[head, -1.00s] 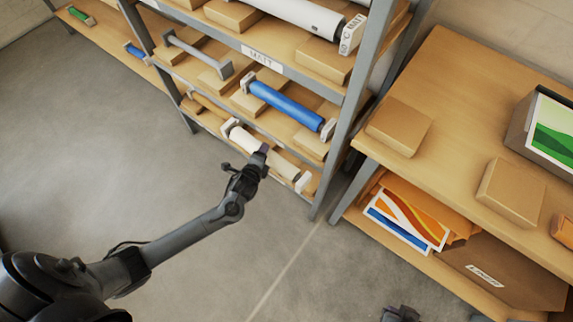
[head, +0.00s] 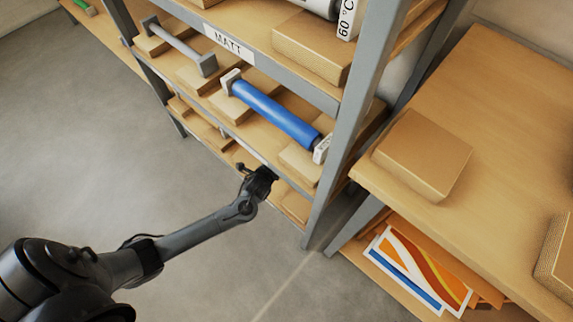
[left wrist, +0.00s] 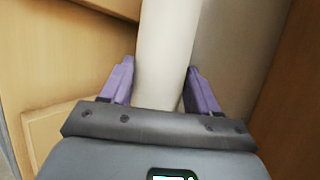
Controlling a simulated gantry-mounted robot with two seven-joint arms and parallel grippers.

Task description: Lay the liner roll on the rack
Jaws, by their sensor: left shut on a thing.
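My left gripper (head: 266,174) reaches to the lower shelves of the rack (head: 345,130). In the left wrist view its purple fingers (left wrist: 160,75) are shut on a pale, cream-white roll (left wrist: 167,45), one finger on each side. I take this to be the liner roll; its ends are out of that view. In the head view the roll is mostly hidden by the gripper and shelf edge, so I cannot tell whether it rests on anything. My right gripper is not in view.
A blue roll (head: 275,113) lies between end holders on the shelf above my left gripper. A grey bar (head: 178,45) sits further left, under the MATT label (head: 229,38). A table (head: 470,110) with boxes stands right of the rack. The floor at left is clear.

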